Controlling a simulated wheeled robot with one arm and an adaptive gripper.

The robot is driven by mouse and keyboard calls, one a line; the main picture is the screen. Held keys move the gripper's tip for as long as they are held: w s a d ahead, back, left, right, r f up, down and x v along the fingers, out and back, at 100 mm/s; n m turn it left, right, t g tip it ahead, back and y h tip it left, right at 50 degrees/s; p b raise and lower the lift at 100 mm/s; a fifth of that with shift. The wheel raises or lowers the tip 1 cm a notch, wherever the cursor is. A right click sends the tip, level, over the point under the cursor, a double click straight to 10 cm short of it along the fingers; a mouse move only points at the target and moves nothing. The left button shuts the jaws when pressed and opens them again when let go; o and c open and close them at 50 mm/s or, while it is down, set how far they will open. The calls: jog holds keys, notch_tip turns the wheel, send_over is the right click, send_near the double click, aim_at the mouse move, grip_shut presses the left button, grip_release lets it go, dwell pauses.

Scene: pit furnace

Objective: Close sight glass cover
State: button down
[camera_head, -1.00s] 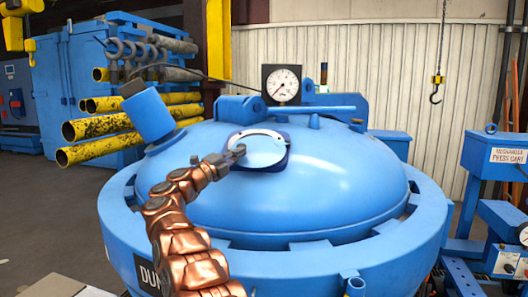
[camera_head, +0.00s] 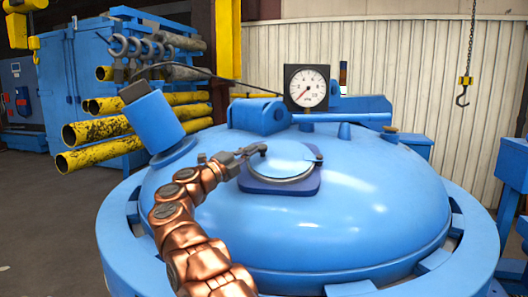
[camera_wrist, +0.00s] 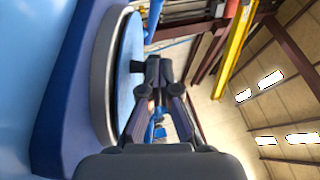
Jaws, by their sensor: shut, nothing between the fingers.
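The sight glass cover (camera_head: 285,162) is a light blue round disc with a thin grey rim, on a dark blue square flange (camera_head: 262,187) near the top of the furnace lid. It appears to lie flat over the flange, though I cannot tell whether it is fully seated. My gripper (camera_head: 258,151) is shut and empty at the disc's upper left edge; contact is unclear. In the wrist view, the round blue face (camera_wrist: 126,72) and its grey rim stand left of my fingertips (camera_wrist: 152,72).
The domed blue lid (camera_head: 360,210) fills the middle. A pressure gauge (camera_head: 306,88) and a hinge bracket (camera_head: 258,115) stand behind the flange. A blue cylinder (camera_head: 152,117) rises at the left. Yellow pipes (camera_head: 100,156) are racked further left. Air above the lid's right side is clear.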

jog(key=shift+d, duration=0.35)
jog(key=shift+a, duration=0.1)
